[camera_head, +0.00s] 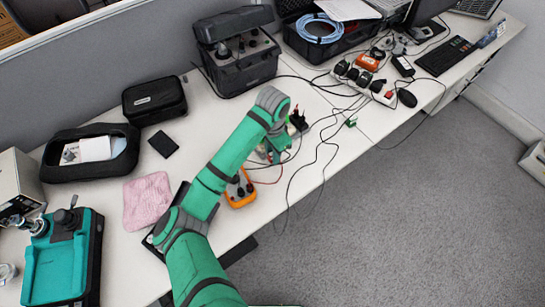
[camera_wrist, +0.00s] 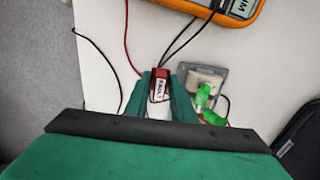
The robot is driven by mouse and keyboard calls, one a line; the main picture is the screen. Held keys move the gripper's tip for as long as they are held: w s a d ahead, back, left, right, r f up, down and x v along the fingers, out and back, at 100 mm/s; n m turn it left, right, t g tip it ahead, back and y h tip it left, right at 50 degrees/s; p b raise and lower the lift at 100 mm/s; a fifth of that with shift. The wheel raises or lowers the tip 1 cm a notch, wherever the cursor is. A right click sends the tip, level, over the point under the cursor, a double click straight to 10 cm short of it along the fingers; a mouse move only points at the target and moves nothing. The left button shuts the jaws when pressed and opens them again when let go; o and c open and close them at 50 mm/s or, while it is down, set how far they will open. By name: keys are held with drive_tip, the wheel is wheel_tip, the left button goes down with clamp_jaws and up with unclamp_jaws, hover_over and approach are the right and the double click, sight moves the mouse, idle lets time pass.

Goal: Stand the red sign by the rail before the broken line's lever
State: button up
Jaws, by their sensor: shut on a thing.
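A small red sign (camera_wrist: 160,87) with a white label shows in the wrist view, between the two green fingertips of my gripper (camera_wrist: 162,98). My gripper is shut on it. Just right of it, a grey plate (camera_wrist: 217,76) carries a pale block with a bright green lever-like part (camera_wrist: 203,96). The sign looks close to this plate, but I cannot tell its height or whether it touches anything. In the head view my gripper (camera_head: 272,152) is over the white bench near its front edge, and my arm hides most of the spot. No rail is clearly visible.
An orange meter (camera_head: 240,189) lies close by, and also shows in the wrist view (camera_wrist: 216,8). Red and black wires (camera_head: 318,145) run around the spot and over the edge. A pink cloth (camera_head: 148,201), black cases (camera_head: 154,101) and a power strip (camera_head: 365,80) lie farther off.

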drive_tip(key=shift+w+a+f, duration=0.1)
drive_tip(key=shift+w+f, duration=0.15)
drive_tip(key=shift+f, duration=1.55)
drive_tip(key=shift+f, duration=0.1)
drive_tip(key=o, duration=0.7)
drive_tip(key=shift+o, duration=0.2)
